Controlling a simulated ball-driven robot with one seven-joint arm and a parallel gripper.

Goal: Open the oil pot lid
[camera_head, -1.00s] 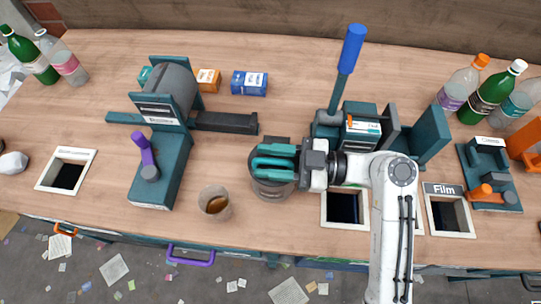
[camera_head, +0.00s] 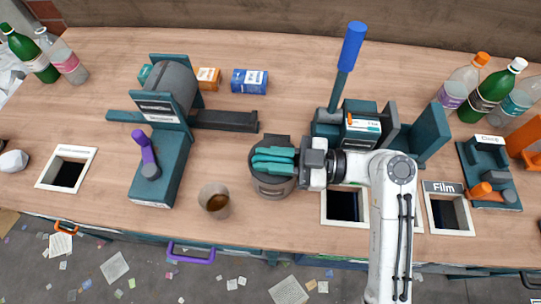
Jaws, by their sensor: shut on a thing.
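The oil pot (camera_head: 272,188) is a dark grey round pot standing on the wooden table in the middle of the head view. My gripper (camera_head: 266,161) is over its top, reaching in from the right. The teal fingers are close together, shut on the oil pot lid, which is mostly hidden beneath them. I cannot tell whether the lid is raised off the pot.
A cup of brown liquid (camera_head: 214,200) stands left of the pot. A teal machine with a purple lever (camera_head: 148,158) is further left. A press with a blue handle (camera_head: 352,48) stands behind my arm. Open square holes (camera_head: 343,206) line the front edge.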

